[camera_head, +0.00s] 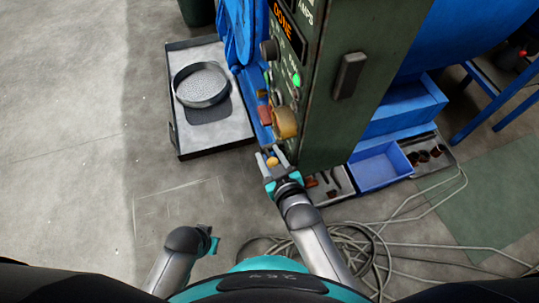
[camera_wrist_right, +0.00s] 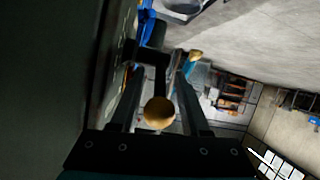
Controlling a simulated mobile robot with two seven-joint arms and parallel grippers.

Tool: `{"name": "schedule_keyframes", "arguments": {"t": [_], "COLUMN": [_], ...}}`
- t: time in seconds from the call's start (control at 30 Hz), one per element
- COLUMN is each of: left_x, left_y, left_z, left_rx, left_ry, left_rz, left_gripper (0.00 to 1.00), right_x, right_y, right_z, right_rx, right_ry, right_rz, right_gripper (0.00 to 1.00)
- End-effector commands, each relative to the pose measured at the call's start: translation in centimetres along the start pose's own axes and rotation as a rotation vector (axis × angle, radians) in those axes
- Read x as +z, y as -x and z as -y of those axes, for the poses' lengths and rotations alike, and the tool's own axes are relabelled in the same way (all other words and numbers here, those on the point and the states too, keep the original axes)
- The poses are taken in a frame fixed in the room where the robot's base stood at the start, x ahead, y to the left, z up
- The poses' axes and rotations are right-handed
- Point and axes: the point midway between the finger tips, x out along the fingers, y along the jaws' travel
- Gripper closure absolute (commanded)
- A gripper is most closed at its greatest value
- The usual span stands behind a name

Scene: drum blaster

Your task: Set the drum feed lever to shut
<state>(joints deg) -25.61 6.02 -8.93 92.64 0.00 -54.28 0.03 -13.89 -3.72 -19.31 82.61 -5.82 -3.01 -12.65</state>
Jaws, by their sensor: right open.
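A lever with a round brass-coloured knob (camera_wrist_right: 159,112) shows in the right wrist view, between the two fingers of my right gripper (camera_wrist_right: 158,95). A dark stem runs from behind the knob toward the panel side. In the head view a small yellow knob (camera_head: 271,161) shows at the fingertips of my right gripper (camera_head: 270,155), low on the near edge of the green control cabinet (camera_head: 325,130). The right gripper is open; I cannot tell whether either finger touches the knob. My left gripper (camera_head: 208,243) is low at the left, away from the cabinet, its jaws unclear.
A large tan knob (camera_head: 284,122) and a lit green button (camera_head: 296,79) are on the cabinet face. A grey tray (camera_head: 180,130) holding a round sieve (camera_head: 201,85) stands left. A blue bin (camera_head: 380,170) and coiled cable (camera_head: 365,245) lie right. Floor at left is clear.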

Motion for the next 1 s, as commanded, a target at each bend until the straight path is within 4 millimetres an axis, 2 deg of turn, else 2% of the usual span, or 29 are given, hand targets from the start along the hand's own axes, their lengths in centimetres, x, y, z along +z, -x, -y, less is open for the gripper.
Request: {"name": "schedule_keyframes", "arguments": {"t": [0.1, 0.5, 1.0], "left_x": [0.01, 0.05, 0.07], "left_y": [0.00, -0.02, -0.04], "left_z": [-0.01, 0.01, -0.01], "left_rx": [0.000, 0.000, 0.000], "left_ry": [0.000, 0.001, 0.001], "left_rz": [0.000, 0.001, 0.001], "left_gripper": [1.00, 1.00, 1.00], "right_x": [-0.01, 0.00, 0.02], "right_y": [0.00, 0.02, 0.03], "right_z": [0.01, 0.01, 0.01], "right_rx": [0.000, 0.000, 0.000], "right_ry": [0.000, -0.001, -0.001], "right_rz": [0.000, 0.000, 0.000], "right_gripper": [0.55, 1.00, 1.00]}}
